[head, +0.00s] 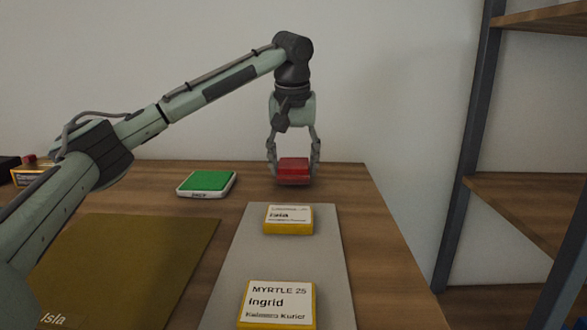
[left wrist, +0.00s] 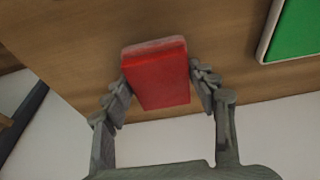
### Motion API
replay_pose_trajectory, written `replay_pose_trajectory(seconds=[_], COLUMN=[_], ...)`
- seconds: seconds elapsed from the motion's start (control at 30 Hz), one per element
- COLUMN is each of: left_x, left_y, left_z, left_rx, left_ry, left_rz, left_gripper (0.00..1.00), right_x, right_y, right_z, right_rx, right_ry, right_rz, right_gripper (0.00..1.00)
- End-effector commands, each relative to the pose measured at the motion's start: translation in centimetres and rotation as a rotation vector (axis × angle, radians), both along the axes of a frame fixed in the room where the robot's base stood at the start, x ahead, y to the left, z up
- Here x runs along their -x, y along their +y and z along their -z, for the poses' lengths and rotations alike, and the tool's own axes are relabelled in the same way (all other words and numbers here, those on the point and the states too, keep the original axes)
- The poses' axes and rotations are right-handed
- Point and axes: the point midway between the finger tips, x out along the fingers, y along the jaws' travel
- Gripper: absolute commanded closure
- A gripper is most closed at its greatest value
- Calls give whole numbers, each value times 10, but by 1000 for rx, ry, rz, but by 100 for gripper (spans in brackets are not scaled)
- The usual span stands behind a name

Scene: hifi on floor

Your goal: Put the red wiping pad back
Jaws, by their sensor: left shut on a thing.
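The red wiping pad (head: 293,168) is between the fingers of my left gripper (head: 293,160), near the back edge of the wooden table. In the left wrist view the red pad (left wrist: 160,80) has a paler strip along its far end, and a finger of my left gripper (left wrist: 165,88) is on each side of it. The gripper is shut on the pad. I cannot tell whether the pad's underside touches the table. My right gripper is not in view.
A green pad in a white case (head: 206,182) lies to the left. A grey mat (head: 275,257) holds two yellow-edged name blocks, the nearer reading Ingrid (head: 277,304). A brown mat (head: 125,265) marked Isla lies front left. A shelf rack (head: 470,150) stands right.

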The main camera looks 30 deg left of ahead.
Motion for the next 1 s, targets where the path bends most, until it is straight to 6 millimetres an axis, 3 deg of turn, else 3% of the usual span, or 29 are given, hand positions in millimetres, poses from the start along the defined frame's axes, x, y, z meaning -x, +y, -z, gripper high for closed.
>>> replay_pose_trajectory(seconds=[0.1,0.43,0.47,0.6,1.0], left_x=[0,0,0,0,0], left_y=[1,0,0,0,0], left_z=[11,15,15,14,9], left_rx=[0,1,1,1,0], left_ry=[0,0,0,0,-2], left_rz=[0,0,0,0,0], left_gripper=[74,74,41,24,22], right_x=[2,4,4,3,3], right_y=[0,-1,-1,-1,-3], right_z=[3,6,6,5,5], right_rx=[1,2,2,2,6], right_ry=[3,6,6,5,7], right_rz=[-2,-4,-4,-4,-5], right_gripper=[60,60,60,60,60])
